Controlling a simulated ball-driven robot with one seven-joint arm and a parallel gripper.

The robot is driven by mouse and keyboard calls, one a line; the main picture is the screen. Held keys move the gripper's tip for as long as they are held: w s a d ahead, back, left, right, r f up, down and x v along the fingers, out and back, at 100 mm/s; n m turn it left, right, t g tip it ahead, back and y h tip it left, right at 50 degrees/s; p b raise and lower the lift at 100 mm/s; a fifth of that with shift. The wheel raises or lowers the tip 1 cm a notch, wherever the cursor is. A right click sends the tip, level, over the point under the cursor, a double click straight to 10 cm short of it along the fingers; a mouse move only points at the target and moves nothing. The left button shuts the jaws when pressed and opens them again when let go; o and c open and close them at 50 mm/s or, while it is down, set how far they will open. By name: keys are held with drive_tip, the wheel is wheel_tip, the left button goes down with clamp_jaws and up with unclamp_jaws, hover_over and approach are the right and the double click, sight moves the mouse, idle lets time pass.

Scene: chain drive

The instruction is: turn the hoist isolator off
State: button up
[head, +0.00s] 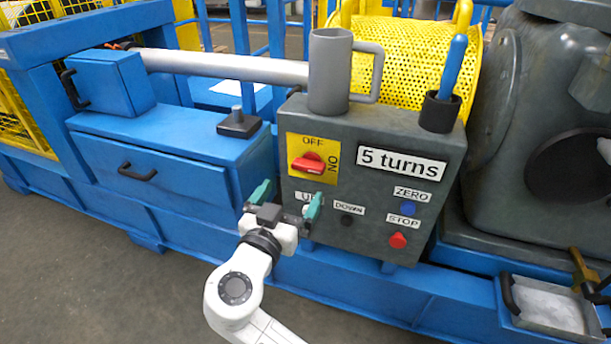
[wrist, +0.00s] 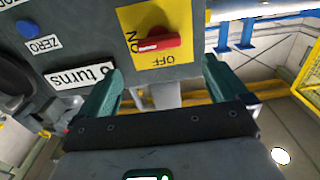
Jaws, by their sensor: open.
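The hoist isolator is a red handle (head: 307,163) on a yellow plate (head: 327,176) at the upper left of the grey control box. OFF is printed above the handle and ON to its right. The handle lies roughly sideways, in line with ON. In the wrist view, which is turned over, the red handle (wrist: 158,42) shows above and between the fingers, with ON at left and OFF below. My gripper (head: 288,196) is open with green fingers, below and left of the isolator in the head view. Its fingers (wrist: 163,78) hold nothing and appear apart from the handle.
The grey box (head: 385,185) also carries a "5 turns" label (head: 402,161), a blue ZERO button (head: 408,209), a red STOP button (head: 397,240) and a black DOWN button (head: 346,219). A grey mug (head: 328,75) and a black cup (head: 439,112) stand on top.

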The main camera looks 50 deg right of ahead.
sight(306, 169)
drive_tip(key=x, duration=0.9)
drive_tip(key=shift+b, duration=0.4)
drive_tip(key=c, duration=1)
